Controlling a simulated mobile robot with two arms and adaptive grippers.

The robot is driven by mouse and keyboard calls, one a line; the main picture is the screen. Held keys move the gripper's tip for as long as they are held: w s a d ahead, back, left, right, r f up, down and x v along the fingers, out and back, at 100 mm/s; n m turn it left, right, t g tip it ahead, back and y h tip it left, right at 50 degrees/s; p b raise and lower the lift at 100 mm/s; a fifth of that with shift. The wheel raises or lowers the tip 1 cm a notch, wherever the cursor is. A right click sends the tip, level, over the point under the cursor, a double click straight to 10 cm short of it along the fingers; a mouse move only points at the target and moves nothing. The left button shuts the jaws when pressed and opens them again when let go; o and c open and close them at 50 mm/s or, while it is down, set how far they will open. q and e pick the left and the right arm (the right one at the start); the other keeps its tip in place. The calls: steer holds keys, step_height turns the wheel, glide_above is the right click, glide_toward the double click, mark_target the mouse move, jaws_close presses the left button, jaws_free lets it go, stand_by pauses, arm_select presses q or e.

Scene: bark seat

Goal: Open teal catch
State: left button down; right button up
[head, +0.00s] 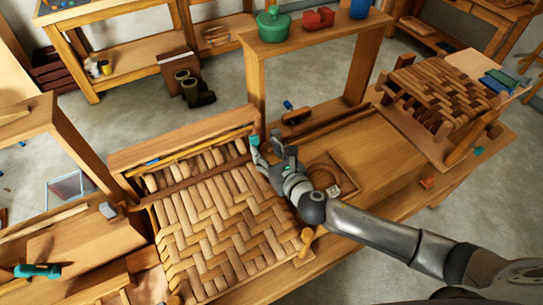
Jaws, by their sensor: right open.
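My right gripper (272,148) is open at the upper right corner of the woven bark seat (215,220). A small teal piece (254,140), which looks like the catch, shows at its left finger, by the end of the frame's top rail. I cannot tell whether the finger touches it. The gripper partly hides this corner. Another small teal piece (479,150) sits on the right part of the bench, apart from the gripper. My left gripper is not in view.
A wooden arch-like shelf (315,40) stands behind the gripper, bearing a green pot (273,25) and a red object (319,18). A second woven seat (440,90) is at right. A teal tool (37,271) lies at lower left. The bench's middle right (385,150) is mostly clear.

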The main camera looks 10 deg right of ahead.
mark_target(256, 145)
steer(key=shift+v, duration=1.15)
steer(key=shift+c, duration=0.4)
steer(key=shift+f, duration=0.15)
steer(key=shift+c, duration=1.2)
steer(key=s+f+b, duration=0.1)
steer(key=b, duration=0.1)
steer(key=s+f+b, duration=0.1)
steer(key=b, duration=0.2)
steer(key=shift+s+d+f+b, duration=0.1)
steer(key=shift+s+d+b, duration=0.1)
steer(key=shift+d+b, duration=0.15)
jaws_close()
steer(key=shift+t, duration=0.3)
steer(key=b+x, duration=0.1)
steer(key=x, duration=0.2)
steer(key=b+x, duration=0.1)
steer(key=x, duration=0.3)
steer(key=b+x, duration=0.1)
steer(key=x, duration=0.2)
steer(key=shift+w+f, duration=0.15)
steer(key=shift+f, duration=0.2)
